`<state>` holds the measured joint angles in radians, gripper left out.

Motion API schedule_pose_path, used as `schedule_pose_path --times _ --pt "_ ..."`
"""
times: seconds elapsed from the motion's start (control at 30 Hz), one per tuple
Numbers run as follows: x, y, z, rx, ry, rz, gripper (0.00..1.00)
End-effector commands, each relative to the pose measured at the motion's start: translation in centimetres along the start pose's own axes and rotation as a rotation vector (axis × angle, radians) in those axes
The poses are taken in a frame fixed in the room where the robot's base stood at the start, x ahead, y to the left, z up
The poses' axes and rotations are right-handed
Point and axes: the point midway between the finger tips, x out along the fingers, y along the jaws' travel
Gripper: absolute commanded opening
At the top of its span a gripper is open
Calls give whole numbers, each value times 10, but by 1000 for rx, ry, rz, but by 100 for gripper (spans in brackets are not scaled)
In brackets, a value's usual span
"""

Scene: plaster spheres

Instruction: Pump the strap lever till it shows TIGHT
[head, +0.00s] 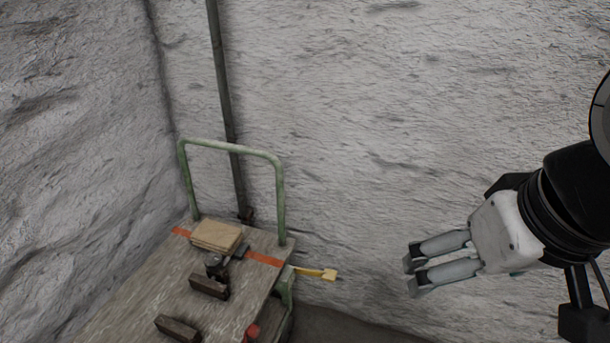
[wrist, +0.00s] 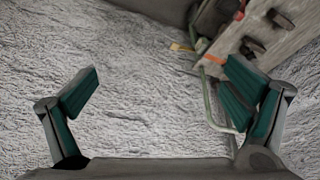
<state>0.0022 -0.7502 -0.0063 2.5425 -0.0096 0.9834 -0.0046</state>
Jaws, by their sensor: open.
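A yellow lever (head: 318,273) sticks out to the right from the side of a flat wooden cart (head: 135,300). It also shows small at the top of the wrist view (wrist: 180,47). An orange strap (head: 264,259) lies across the cart bed on both sides of a stack of tan boards (head: 216,236). The strap also shows in the wrist view (wrist: 214,60). No TIGHT marking is readable. My gripper (head: 409,275) is open and empty, to the right of the lever and apart from it. Its spread fingers show in the wrist view (wrist: 160,85).
The cart has a green hoop handle (head: 232,148) at its far end. Dark blocks (head: 209,286) lie on the bed, and a red part (head: 252,332) shows at its right edge. A vertical pipe (head: 226,90) runs up the rough grey wall (head: 400,120). Space between gripper and lever looks clear.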

Motion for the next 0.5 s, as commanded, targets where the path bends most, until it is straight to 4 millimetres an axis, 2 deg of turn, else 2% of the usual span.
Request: schedule_pose_path --times 0.03,0.07,0.17,0.37,0.5 --pt "2 0 -2 -6 -2 0 75" --pt "3 0 -3 -12 -3 0 68" --pt "13 -1 -14 -56 -15 2 46" --pt "53 -4 -55 -247 -61 -1 0" --pt "90 -8 -87 -411 -95 -12 0"
